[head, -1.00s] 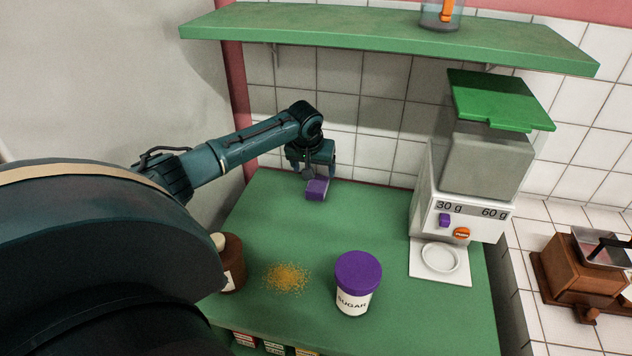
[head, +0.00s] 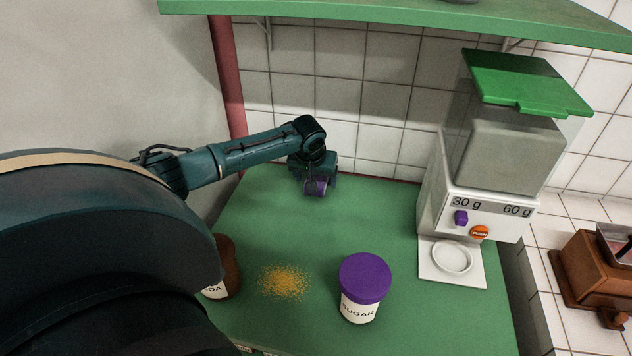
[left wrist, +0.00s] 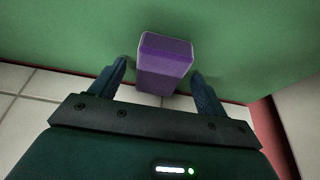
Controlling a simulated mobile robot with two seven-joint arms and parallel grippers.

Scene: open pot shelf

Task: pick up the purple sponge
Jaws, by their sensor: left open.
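The purple sponge (head: 316,187) lies on the green counter near the tiled back wall. In the left wrist view the sponge (left wrist: 164,62) is a purple block standing partly between the fingers. My left gripper (head: 318,188) is over the sponge, and its arm hides part of it. In the left wrist view the left gripper (left wrist: 160,75) is open, one finger on each side of the sponge, with a gap visible on both sides. My right gripper is not in view.
A sugar jar (head: 364,288) with a purple lid stands at the front of the counter (head: 385,220). Brown crumbs (head: 284,281) and a cocoa jar (head: 226,268) are left of it. A dispenser (head: 480,190) stands right. A green shelf (head: 400,22) hangs above.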

